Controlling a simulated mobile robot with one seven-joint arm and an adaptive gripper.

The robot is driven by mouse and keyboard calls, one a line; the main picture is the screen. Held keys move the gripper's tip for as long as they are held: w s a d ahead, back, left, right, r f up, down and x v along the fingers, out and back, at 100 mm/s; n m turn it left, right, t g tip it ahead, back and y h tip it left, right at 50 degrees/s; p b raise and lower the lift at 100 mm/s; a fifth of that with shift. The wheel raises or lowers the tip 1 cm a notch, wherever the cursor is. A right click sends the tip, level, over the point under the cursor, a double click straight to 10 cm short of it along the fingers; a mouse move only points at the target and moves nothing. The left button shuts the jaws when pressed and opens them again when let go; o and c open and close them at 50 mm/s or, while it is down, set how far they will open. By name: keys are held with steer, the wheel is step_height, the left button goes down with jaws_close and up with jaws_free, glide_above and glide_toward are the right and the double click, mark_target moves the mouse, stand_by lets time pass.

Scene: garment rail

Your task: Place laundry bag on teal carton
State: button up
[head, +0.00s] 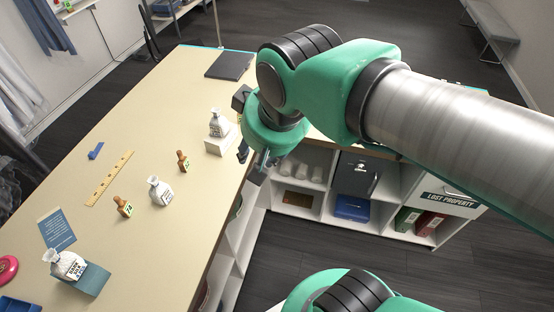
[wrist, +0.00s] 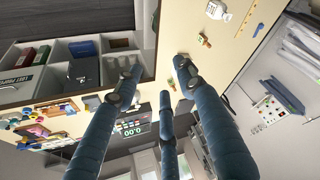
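One white laundry bag (head: 68,264) with a dark-lettered label rests on a teal carton (head: 94,281) at the near left of the table in the head view. Another white bag (head: 160,191) stands on the bare tabletop. A third bag (head: 218,123) sits on a white block (head: 219,145) near the right edge. My gripper (head: 262,162) hangs just past the table's right edge, right of the third bag. In the wrist view its fingers (wrist: 155,88) are spread with nothing between them. A white labelled bag (wrist: 217,10) shows at the top there; I cannot tell which one.
Two wooden stamps (head: 123,206) (head: 183,161), a yellow ruler (head: 110,178) and a blue card (head: 56,229) lie on the table (head: 150,110). A dark folder (head: 230,65) lies at the far end. Shelves (head: 292,207) with binders stand right of the table.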

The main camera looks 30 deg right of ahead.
steer(key=s+d, duration=0.1)
steer(key=s, duration=0.1)
steer(key=s+d+f, duration=0.1)
steer(key=shift+s+d+f, duration=0.15)
steer(key=shift+s+d, duration=0.05)
steer(key=shift+s, duration=0.2)
step_height(320, 180, down, 9)
steer(key=b, duration=0.9)
